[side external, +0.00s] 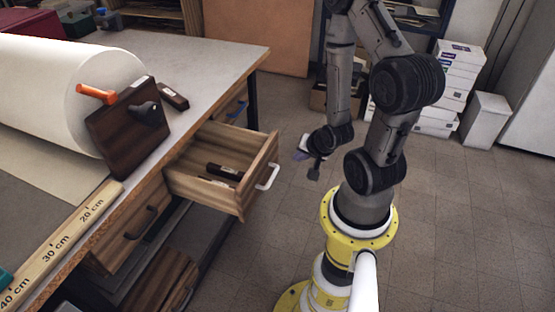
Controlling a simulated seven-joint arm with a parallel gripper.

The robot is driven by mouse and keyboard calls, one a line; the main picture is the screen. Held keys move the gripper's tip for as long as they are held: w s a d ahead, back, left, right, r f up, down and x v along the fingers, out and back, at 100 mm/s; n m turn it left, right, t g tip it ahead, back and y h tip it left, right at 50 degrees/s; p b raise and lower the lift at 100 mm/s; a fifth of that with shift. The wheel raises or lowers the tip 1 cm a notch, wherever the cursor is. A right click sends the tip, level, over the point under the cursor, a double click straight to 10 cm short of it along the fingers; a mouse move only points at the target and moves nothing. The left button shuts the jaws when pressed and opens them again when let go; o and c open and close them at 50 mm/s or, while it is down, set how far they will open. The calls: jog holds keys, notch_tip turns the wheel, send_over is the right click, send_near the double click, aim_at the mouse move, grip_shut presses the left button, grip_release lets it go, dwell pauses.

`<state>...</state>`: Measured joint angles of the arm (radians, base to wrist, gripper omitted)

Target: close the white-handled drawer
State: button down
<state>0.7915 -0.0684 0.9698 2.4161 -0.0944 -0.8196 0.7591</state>
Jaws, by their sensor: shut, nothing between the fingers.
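The white-handled drawer (218,165) is wooden and stands pulled out from under the table. Its white handle (267,177) is on the front panel, facing my arm. Dark, block-like items (224,172) lie inside the drawer. My gripper (314,175) is shut and empty, to the right of the drawer front and apart from the handle. Its fingertips are small and dark in this view.
The table (215,60) holds a large white roll (60,95), a dark wooden board (128,130) and a ruler (75,235). A dark-handled drawer (130,230) sits to the left. White boxes (455,80) are stacked behind my arm. Floor between drawer and arm looks clear.

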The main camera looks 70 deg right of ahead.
jog(key=w+d+f, duration=0.3)
jog(key=w+f, duration=0.4)
jog(key=w, duration=0.1)
jog(key=shift+d, duration=0.15)
jog(key=shift+w, duration=0.2)
send_over(220, 160)
jog(key=shift+d, duration=0.15)
dwell(0.7)
